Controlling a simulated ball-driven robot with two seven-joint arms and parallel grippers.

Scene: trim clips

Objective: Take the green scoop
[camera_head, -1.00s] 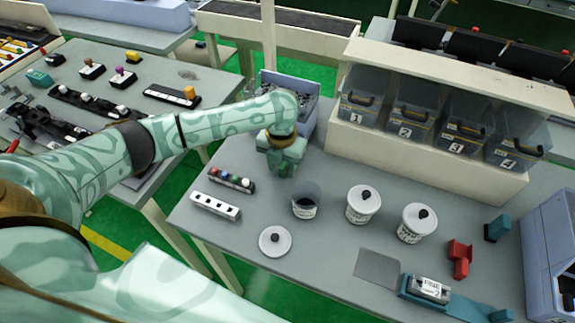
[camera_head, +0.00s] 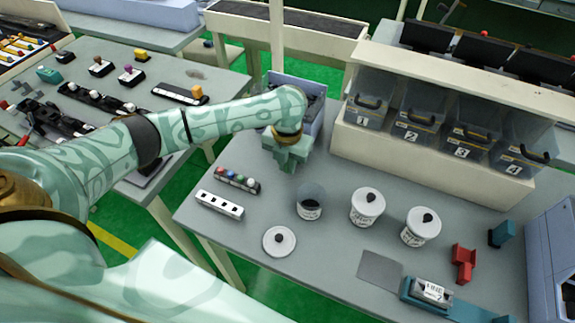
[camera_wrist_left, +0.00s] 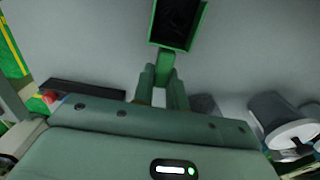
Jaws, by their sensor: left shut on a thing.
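The green scoop (camera_wrist_left: 180,24) shows at the top of the left wrist view, with a green rim and a dark hollow inside. My left gripper (camera_wrist_left: 164,90) is shut on the scoop's short green handle. In the head view my left gripper (camera_head: 288,160) points down over the grey table, behind the open canister. The scoop cannot be made out there, as the gripper and arm cover that spot. My right gripper is in neither view.
An open clear canister (camera_head: 310,204), a white lid (camera_head: 279,241) and two lidded jars (camera_head: 367,207) stand nearby. A blue-grey bin (camera_head: 312,112) is behind the gripper. Numbered bins (camera_head: 412,121) line the back. The table's front middle is mostly clear.

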